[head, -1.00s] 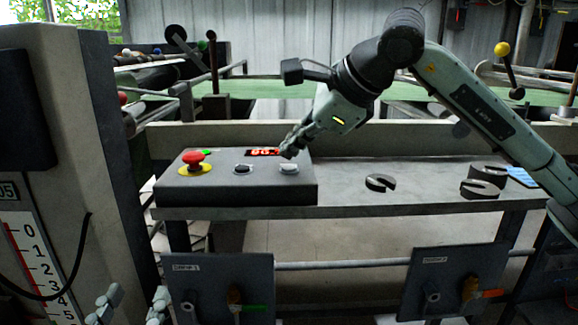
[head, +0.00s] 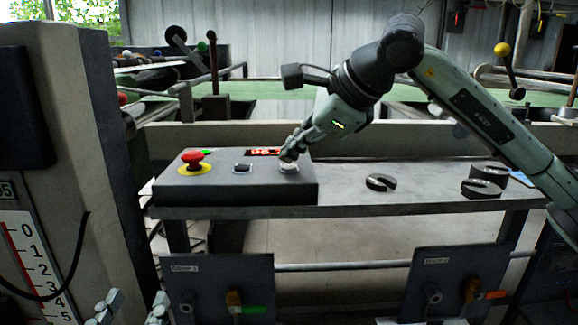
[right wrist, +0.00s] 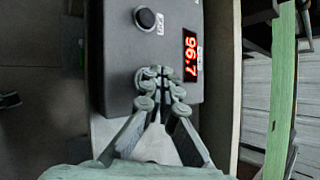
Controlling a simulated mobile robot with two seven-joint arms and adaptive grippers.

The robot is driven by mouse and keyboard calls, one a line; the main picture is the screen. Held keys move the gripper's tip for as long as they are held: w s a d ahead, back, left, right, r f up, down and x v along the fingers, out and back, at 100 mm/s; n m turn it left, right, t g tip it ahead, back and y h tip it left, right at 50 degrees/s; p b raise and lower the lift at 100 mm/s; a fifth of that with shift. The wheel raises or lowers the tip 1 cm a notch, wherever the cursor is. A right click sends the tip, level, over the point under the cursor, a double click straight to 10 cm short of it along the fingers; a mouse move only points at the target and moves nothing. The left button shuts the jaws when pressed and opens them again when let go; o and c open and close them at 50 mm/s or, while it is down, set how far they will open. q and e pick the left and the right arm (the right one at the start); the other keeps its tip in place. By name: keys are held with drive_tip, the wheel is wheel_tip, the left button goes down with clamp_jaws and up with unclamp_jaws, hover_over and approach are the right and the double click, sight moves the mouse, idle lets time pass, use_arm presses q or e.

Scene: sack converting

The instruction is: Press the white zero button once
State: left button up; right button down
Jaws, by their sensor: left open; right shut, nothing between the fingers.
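The white button (head: 289,168) sits at the right of the dark control box's top in the head view. My right gripper (head: 291,153) is shut and empty, with its fingertips right at the button, over its back edge. I cannot tell whether they touch it or whether it is pushed down. My left gripper (head: 131,308) is open and empty at the bottom left, low in front of the bench.
The control box (head: 235,190) also bears a red mushroom button (head: 194,157), a black button (head: 242,168) and a red display (right wrist: 190,55) reading 96.7. Slotted dark weights (head: 381,182) lie on the bench to the right. A grey cabinet (head: 75,130) stands at left.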

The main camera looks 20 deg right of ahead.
sight(292, 167)
drive_tip(key=shift+f+b, duration=0.4)
drive_tip(key=shift+f, duration=0.05)
idle(0.3)
drive_tip(key=shift+r, duration=0.1)
drive_tip(key=shift+r+p, duration=0.55)
drive_tip(key=shift+r, duration=0.2)
drive_tip(key=shift+r+p, duration=1.85)
drive_tip(key=shift+r, duration=0.7)
drive_tip(key=shift+s+f, duration=0.1)
